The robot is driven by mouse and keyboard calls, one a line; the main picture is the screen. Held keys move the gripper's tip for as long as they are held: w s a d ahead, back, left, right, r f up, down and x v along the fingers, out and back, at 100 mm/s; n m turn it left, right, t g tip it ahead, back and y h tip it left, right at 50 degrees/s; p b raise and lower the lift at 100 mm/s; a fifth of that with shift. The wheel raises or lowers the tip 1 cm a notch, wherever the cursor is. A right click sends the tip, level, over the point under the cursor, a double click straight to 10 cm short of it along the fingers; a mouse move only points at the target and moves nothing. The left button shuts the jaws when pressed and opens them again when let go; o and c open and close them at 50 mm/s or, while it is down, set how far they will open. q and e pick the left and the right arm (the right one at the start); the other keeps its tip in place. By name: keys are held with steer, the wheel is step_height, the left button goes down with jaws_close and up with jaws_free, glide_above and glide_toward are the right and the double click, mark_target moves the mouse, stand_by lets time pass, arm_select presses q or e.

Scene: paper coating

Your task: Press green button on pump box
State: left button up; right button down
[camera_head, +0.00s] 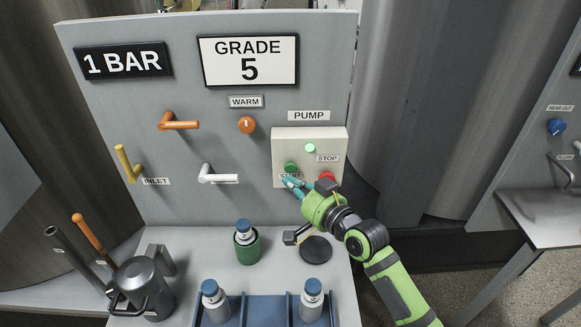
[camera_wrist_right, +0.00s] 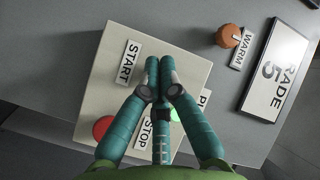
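The pale pump box (camera_head: 283,142) is on the upright grey panel under the PUMP label. The green START button (camera_head: 291,167) is at its lower left, the red STOP button (camera_head: 327,175) at its lower right. A bright green lamp (camera_head: 310,147) is above them. My right gripper (camera_head: 289,183) has its teal fingertips together just below the green button, partly over the START label. I cannot tell whether they touch the box. In the right wrist view the closed fingers (camera_wrist_right: 158,66) are empty and hide the green button; the red button (camera_wrist_right: 103,127) shows beside them. My left gripper is not in view.
An orange knob (camera_head: 247,124) and orange, yellow and white handles are on the panel left of the box. Below, a green holder (camera_head: 248,248) with a bottle, a blue rack (camera_head: 262,309) with bottles and a grey pot (camera_head: 143,285) stand on the bench.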

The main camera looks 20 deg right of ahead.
steer(key=s+p, duration=0.1)
steer(key=s, duration=0.1)
steer(key=s+a, duration=0.1)
steer(key=s, duration=0.1)
steer(key=shift+p, duration=0.4)
stand_by(0.4)
